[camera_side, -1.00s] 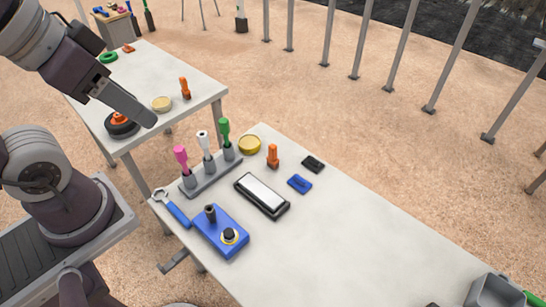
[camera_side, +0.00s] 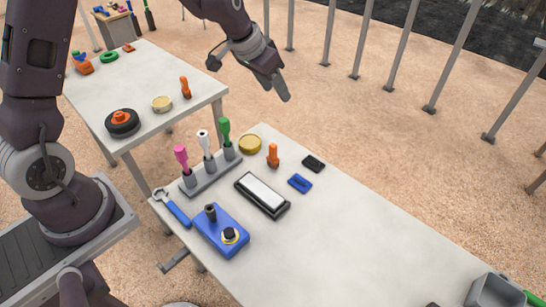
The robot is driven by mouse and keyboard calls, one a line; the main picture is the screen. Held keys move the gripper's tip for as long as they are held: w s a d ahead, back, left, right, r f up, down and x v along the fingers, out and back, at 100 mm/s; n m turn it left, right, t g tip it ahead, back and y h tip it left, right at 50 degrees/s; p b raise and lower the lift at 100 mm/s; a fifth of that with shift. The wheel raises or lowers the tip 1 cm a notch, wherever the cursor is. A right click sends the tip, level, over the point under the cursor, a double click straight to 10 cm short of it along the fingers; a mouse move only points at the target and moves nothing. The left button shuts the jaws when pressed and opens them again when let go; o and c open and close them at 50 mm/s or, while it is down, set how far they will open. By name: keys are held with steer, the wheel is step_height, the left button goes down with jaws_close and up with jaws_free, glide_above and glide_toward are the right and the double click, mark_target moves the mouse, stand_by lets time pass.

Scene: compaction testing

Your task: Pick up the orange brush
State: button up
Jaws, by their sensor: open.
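A small orange upright object (camera_side: 273,155), likely the orange brush, stands on the near table (camera_side: 330,230) between a yellow round tin and a small black brush-like block. A similar orange object (camera_side: 185,87) stands on the rear table. Both are too small to tell their exact form. My gripper (camera_side: 284,92) is up in the air, above and beyond the near table's far edge in the picture. It is apart from both orange objects, and nothing shows in it. I see the jaws edge-on.
A grey rack (camera_side: 212,177) with pink, white and green handled tools stands left of the yellow tin (camera_side: 250,144). A black-framed white pad (camera_side: 262,194), a blue block (camera_side: 300,183), a black block (camera_side: 313,163), a blue device (camera_side: 221,231) and a wrench (camera_side: 176,211) lie nearby.

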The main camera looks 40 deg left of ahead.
steer(key=w+a+f, duration=0.2)
steer(key=f, duration=0.5)
steer(key=w+a+f, duration=0.2)
steer(key=f, duration=0.6)
steer(key=n+y, duration=0.1)
glide_above(272, 145)
steer(key=s, duration=0.2)
step_height(272, 145, down, 8)
steer(key=shift+g, duration=0.5)
steer(key=x, duration=0.7)
steer(key=shift+s+d+f, duration=0.1)
steer(key=shift+s, duration=0.1)
jaws_close()
